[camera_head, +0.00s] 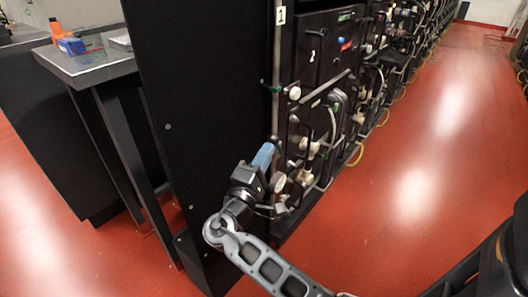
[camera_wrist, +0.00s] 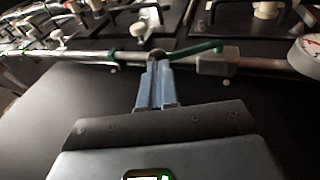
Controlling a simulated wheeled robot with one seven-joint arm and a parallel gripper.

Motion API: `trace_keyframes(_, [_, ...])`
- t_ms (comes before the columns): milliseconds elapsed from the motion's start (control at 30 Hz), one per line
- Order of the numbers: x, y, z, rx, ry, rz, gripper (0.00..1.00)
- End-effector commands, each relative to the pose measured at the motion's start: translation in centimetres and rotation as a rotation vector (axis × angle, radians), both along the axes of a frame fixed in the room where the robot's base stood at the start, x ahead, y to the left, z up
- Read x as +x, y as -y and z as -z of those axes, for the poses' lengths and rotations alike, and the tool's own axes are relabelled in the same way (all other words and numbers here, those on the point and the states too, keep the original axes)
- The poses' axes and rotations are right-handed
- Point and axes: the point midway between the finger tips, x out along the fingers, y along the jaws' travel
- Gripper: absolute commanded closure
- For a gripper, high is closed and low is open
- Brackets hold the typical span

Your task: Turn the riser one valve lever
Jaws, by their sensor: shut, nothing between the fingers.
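The riser pipe (camera_wrist: 118,57) runs across the upper part of the wrist view. In the head view it is the thin upright pipe (camera_head: 276,62) at the cabinet's edge, under a label "1". A grey valve body (camera_wrist: 217,63) sits on it. Its green lever (camera_wrist: 195,49) reaches left along the pipe to a dark round end at my fingertips. My gripper (camera_wrist: 158,66) is shut with its blue-grey fingers together and nothing seen between them. The tips are at or very close to the dark end; contact cannot be told. In the head view my gripper (camera_head: 270,147) is beside the pipe.
A pressure gauge (camera_wrist: 308,56) is right of the valve. Black battery units (camera_head: 325,55) with hoses and fittings stand right of the pipe. A dark cabinet side panel (camera_head: 200,80) is on the left, with a metal table (camera_head: 90,62) beyond. The red aisle floor (camera_head: 420,180) is clear.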

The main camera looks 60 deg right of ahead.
Motion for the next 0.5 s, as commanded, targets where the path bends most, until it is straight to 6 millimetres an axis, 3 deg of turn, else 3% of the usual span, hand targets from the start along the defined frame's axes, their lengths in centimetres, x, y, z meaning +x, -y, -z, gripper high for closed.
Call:
trace_keyframes(33, [-0.1, 0.2, -1.3, 0.031, 0.009, 0.001, 1.00])
trace_keyframes(100, [-0.1, 0.5, -1.8, 0.080, 0.020, 0.002, 1.00])
trace_keyframes(500, [-0.7, 2.6, -3.7, 0.360, 0.088, 0.001, 1.00])
